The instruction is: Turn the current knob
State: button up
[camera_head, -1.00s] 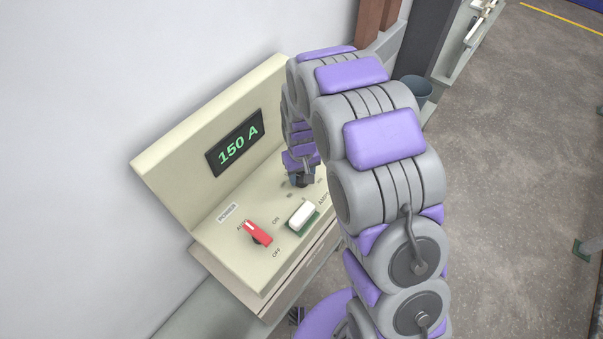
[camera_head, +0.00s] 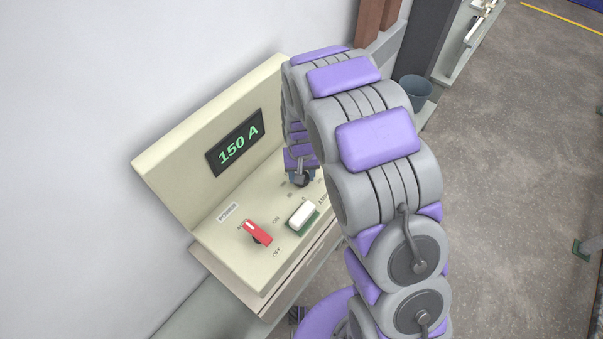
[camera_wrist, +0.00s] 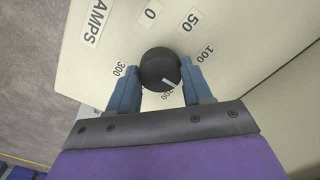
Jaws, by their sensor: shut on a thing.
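The round black current knob (camera_wrist: 158,66) sits on the cream panel in the wrist view, ringed by the numbers 0, 50, 100, 200 and 300 and the label AMPS. Its white mark points between 100 and 200. My gripper (camera_wrist: 161,76) is shut on the knob, with one blue finger on each side. In the head view my gripper (camera_head: 301,181) is over the panel's far right part, and it hides most of the knob. The dark display (camera_head: 235,143) reads 150 A in green.
The upright display wall (camera_head: 180,165) stands behind. A grey bucket (camera_head: 416,90) is farther right.

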jog(key=o, duration=0.9)
jog(key=shift+w+a, duration=0.1)
jog(key=shift+w, duration=0.1)
jog(key=shift+o, duration=0.7)
jog(key=shift+s, duration=0.1)
notch_tip(320, 180, up, 17)
jog(key=shift+r, duration=0.2)
jog(key=shift+a, duration=0.1)
jog(key=s+d+r+m+b, duration=0.1)
jog(key=s+d+b, duration=0.1)
jog(key=s+d, duration=0.45)
jog(key=s+d+r+b, duration=0.15)
jog(key=s+d, duration=0.25)
jog(key=s, duration=0.5)
jog(key=s+d+f+g+b, duration=0.1)
jog(key=s+d+f+b, duration=0.1)
jog(key=s, duration=0.6)
jog(key=s+d+f+b, duration=0.1)
jog(key=s+d+f, duration=0.1)
jog(key=s, duration=0.7)
jog(key=shift+g+b, duration=0.4)
